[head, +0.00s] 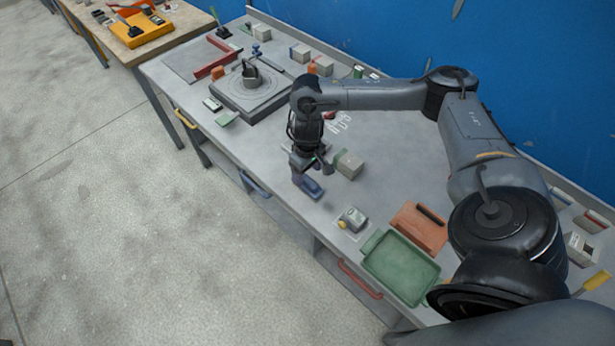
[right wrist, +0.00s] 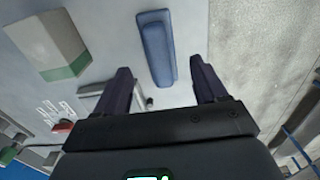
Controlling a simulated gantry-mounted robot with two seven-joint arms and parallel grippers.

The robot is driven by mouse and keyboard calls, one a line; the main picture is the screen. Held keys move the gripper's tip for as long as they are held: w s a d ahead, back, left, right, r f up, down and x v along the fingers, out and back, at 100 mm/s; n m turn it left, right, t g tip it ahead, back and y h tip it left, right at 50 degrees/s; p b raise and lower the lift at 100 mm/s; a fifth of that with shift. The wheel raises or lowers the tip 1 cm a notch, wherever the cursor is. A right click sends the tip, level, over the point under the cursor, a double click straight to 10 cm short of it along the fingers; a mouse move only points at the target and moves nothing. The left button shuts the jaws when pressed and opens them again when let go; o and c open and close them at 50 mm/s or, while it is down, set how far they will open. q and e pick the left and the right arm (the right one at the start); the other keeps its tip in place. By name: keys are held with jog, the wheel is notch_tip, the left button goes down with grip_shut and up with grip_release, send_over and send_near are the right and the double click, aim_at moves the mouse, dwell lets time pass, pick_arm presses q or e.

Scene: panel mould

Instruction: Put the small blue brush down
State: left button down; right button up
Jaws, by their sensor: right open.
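The small blue brush (head: 313,188) lies on the grey bench near its front edge. In the right wrist view the brush (right wrist: 157,45) lies lengthwise in the gap between the fingers, mostly beyond their tips, with clear space on both sides. My right gripper (head: 304,171) is low over the bench right by the brush. In the wrist view its two dark fingers (right wrist: 161,68) are spread apart and touch nothing that I can see. My left gripper is not in view.
A pale block with a green end (head: 348,164) stands just right of the gripper. A grey and yellow item (head: 352,219), a green tray (head: 402,283) and an orange-red box (head: 419,228) are nearer. A dark square plate (head: 238,101) with a round mould lies farther left.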

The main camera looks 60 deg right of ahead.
aim_at(307, 180)
notch_tip(307, 180, up, 6)
jog(key=p, duration=0.3)
jog(key=w+a+f+n+t+y, duration=0.1)
jog(key=w+a+f+n+t, duration=0.2)
jog(key=a, duration=0.8)
jog(key=w+a+f+n+t+y, duration=0.15)
jog(key=a+n, duration=0.25)
jog(key=a, duration=0.6)
jog(key=s+a+r+n+t+y, duration=0.1)
jog(key=a+r+n+t+y, duration=0.15)
jog(key=a, duration=1.15)
jog(key=s+d+f+m+g+h, duration=0.1)
jog(key=s+d+m+g+h, duration=0.2)
jog(key=s+d, duration=0.8)
jog(key=s+m+h, duration=0.1)
jog(key=s, duration=0.2)
jog(key=shift+s+d+f+h, duration=0.25)
jog(key=shift+s+d+h, duration=0.05)
jog(key=shift+h, duration=0.1)
jog(key=shift+r+p, duration=0.1)
jog(key=shift+p, duration=0.2)
